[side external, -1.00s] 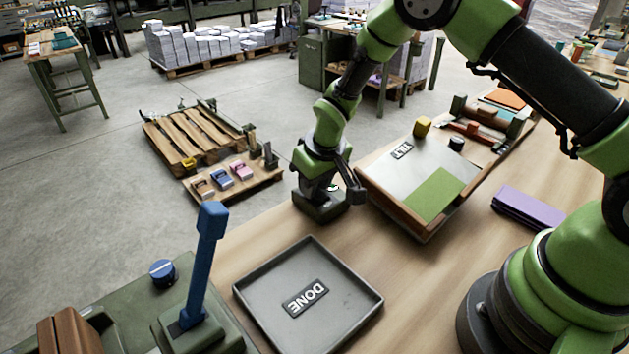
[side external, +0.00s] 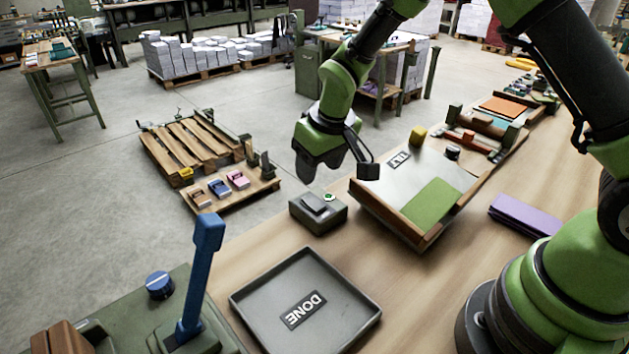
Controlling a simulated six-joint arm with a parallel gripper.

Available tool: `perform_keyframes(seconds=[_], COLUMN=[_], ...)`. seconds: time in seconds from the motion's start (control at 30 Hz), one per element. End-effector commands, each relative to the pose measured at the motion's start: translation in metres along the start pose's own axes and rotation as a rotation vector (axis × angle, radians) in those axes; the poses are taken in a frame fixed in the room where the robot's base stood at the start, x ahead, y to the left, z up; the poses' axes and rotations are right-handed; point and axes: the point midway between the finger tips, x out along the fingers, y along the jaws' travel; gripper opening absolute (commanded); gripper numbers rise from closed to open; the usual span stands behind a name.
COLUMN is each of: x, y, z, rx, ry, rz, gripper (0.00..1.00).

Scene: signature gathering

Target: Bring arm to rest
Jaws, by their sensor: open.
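My gripper (side external: 338,166) is raised above the bench, pointing down, with nothing seen in it. Its fingers are dark and partly hidden by its own body; they appear apart. Below it on the bench edge is a dark green box (side external: 325,219) with a grey top plate and a small green spot. My gripper is clear of this box.
A grey DONE tray (side external: 362,335) lies empty in front. A tilted TILT tray (side external: 388,214) holds a green sheet (side external: 431,205). A blue lever (side external: 204,265) stands upright at the left. A purple block (side external: 524,215) lies right, near my base. Bench between them is clear.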

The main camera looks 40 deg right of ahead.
Motion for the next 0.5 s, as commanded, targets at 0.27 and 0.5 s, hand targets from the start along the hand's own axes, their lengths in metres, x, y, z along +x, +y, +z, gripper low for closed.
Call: perform_keyframes(seconds=[0.27, 0.5], x=[-0.023, -0.023], y=[0.0, 0.0], z=[0.0, 0.0], rx=[0.0, 0.0], ry=[0.0, -0.001], rz=[0.0, 0.0], gripper=[0.53, 0.53])
